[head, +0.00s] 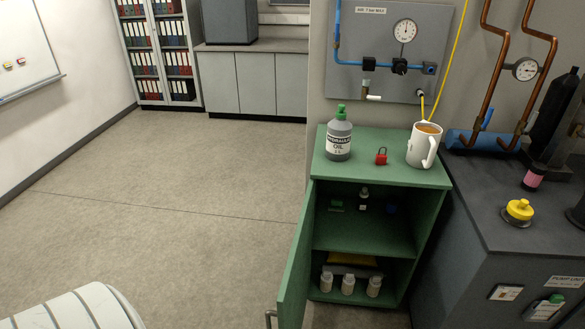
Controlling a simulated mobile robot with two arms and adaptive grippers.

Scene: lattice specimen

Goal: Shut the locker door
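The green locker (435,205) stands right of the middle in the head view. Its door (297,265) is hinged at the left front edge and stands wide open, swung out toward me. A metal handle (269,318) shows low on the door's left side, cut by the picture's lower edge. Inside, a shelf (365,236) holds small dark items and a small bottle. Several white bottles (348,284) stand below, in front of something yellow. Neither of my grippers is in view.
On the locker top stand a hydraulic oil bottle (339,138), a red padlock (381,156) and a white mug (423,146). A grey pump unit (465,250) stands close on the right. The floor (190,200) left of the door is clear.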

